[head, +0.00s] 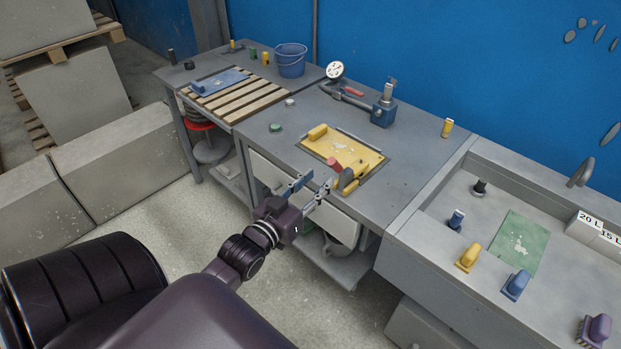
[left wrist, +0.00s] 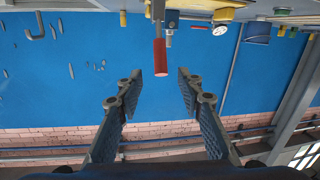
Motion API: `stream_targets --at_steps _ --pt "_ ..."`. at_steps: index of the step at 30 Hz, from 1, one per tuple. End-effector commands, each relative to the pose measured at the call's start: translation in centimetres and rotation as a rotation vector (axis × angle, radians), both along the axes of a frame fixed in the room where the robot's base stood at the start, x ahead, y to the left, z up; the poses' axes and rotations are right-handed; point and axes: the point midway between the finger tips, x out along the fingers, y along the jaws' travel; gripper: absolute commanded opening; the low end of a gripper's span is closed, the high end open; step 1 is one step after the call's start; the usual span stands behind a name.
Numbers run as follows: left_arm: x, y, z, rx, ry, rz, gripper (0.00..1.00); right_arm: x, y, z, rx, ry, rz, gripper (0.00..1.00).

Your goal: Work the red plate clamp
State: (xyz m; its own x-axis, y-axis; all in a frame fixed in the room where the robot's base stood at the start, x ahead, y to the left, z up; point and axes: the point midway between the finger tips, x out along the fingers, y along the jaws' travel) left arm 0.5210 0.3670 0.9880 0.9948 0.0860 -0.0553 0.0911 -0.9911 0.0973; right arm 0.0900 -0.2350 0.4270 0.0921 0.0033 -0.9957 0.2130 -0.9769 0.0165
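The red plate clamp shows as a red handle (head: 333,163) at the front edge of the yellow plate (head: 362,156) on the bench. In the left wrist view, which is upside down, the red handle (left wrist: 160,57) stands out ahead of the fingers, roughly centred between them. My left gripper (head: 317,180) is open and empty, just in front of the bench edge and short of the handle. Its two spread fingers show in the left wrist view (left wrist: 160,90). A grey round part and yellow pieces sit beside the handle; how they join it is unclear. My right gripper is not in view.
A blue vise-like fixture (head: 382,112) and a dial gauge (head: 335,70) stand behind the plate. A green button (head: 276,128) is to the left, with a slatted rack (head: 235,98) and blue bucket (head: 291,60) beyond. A sink-like tray (head: 560,226) with brushes adjoins on the right.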

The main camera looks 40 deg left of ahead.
Motion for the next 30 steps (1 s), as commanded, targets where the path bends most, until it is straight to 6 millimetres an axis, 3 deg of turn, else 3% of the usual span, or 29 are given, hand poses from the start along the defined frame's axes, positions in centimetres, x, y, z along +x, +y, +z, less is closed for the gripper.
stream_targets --at_steps 7,25,28,30 --pt "-2.2 -0.2 0.1 0.0 0.0 0.0 0.34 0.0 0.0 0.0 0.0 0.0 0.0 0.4" --pt "-2.3 -0.2 0.1 0.0 0.0 0.0 0.34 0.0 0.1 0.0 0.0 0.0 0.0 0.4" --pt "-2.3 -0.1 -1.1 -0.002 0.021 0.003 0.34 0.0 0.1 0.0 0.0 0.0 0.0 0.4" --pt "-2.4 -0.1 -3.5 -0.003 0.063 0.009 0.34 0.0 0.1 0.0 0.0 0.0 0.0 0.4"
